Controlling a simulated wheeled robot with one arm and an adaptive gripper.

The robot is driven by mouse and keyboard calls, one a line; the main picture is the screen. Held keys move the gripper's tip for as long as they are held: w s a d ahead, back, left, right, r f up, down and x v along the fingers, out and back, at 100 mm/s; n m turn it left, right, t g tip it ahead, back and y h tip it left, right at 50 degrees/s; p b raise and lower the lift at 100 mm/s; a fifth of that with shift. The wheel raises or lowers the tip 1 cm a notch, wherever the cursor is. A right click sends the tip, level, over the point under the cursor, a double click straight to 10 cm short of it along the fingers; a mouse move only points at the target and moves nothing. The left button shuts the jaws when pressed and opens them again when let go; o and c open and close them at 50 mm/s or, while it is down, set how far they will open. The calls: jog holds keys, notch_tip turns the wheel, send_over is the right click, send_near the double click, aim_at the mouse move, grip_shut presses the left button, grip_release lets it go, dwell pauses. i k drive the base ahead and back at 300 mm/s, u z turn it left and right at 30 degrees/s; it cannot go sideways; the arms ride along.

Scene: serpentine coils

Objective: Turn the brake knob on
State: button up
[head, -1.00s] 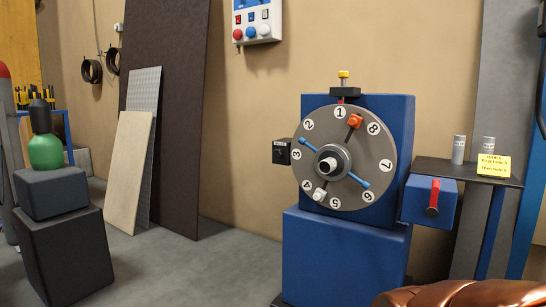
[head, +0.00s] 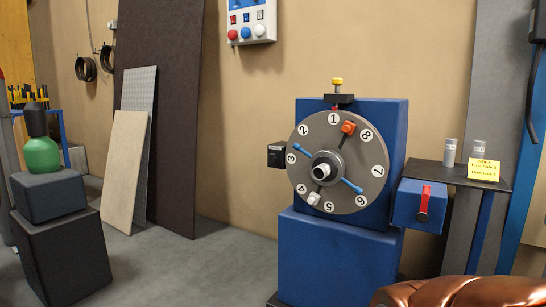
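A round grey dial (head: 362,146) with numbers 1 to 8 is on the front of a blue machine (head: 340,255). Its hub carries an orange block near 1 and 8, a white block near 4 and 5, and blue-tipped arms. A small black box (head: 277,155) sits at the dial's left edge; its face is too small to read. I cannot tell which part is the brake knob. My gripper is not in view.
A yellow note (head: 484,170) and two grey cylinders (head: 450,152) are on a dark shelf at the right. A brown leather-like thing (head: 450,292) fills the lower right corner. Dark blocks with a green bottle (head: 42,155) stand at the left. Floor between is clear.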

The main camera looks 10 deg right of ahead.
aim_at(272, 158)
jog(key=k, duration=1.5)
jog(key=u, duration=0.3)
jog(key=i, duration=2.9)
jog(key=u, duration=2.75)
jog(key=k, duration=1)
jog(key=z, duration=0.9)
